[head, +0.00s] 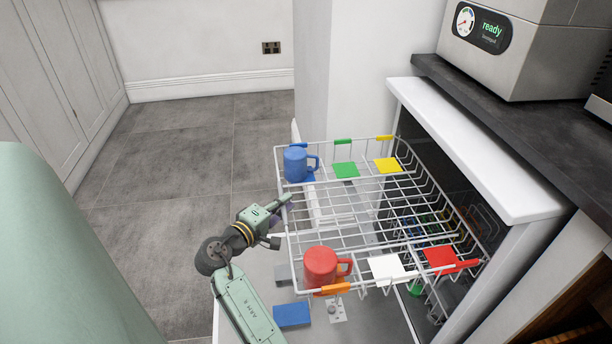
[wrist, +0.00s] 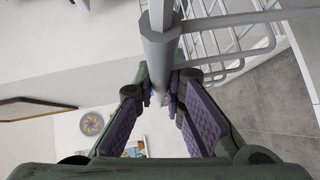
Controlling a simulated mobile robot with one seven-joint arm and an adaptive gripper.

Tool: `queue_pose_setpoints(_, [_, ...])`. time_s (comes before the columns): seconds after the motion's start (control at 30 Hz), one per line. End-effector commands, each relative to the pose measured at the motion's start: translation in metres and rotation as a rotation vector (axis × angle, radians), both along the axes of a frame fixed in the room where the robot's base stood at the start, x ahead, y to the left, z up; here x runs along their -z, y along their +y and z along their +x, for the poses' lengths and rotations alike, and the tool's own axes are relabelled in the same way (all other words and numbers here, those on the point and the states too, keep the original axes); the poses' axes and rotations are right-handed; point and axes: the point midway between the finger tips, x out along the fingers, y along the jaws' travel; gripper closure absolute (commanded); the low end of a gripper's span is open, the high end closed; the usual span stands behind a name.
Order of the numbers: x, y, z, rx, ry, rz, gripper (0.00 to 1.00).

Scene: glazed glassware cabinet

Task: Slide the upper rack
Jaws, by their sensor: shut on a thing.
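The upper rack (head: 350,219) is a white wire basket pulled out of the glassware cabinet over its lowered door. My gripper (head: 286,201) is at the rack's left front edge, about midway along it. In the wrist view my gripper (wrist: 167,92) has its purple-padded fingers closed around a grey bar (wrist: 160,50) at the rack's front. A blue mug (head: 296,165) stands in the rack's far left corner. A red mug (head: 321,267) stands in its near left corner. How the fingertips touch the bar is partly hidden in the head view.
Coloured pads lie in the rack: green (head: 345,170), yellow (head: 388,165), white (head: 386,268) and red (head: 440,259). A blue block (head: 292,314) lies below the rack on the grey surface. A dark counter (head: 530,130) overhangs at right. The tiled floor (head: 180,150) at left is clear.

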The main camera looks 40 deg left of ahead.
Motion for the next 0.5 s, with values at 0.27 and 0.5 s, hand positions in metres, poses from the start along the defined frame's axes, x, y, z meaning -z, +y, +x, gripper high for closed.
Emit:
queue_pose_setpoints(0.27, [-0.001,0.035,-0.043,-0.004,-0.002,0.002,1.00])
queue_pose_setpoints(0.5, [-0.001,0.050,-0.063,-0.003,-0.002,0.003,1.00])
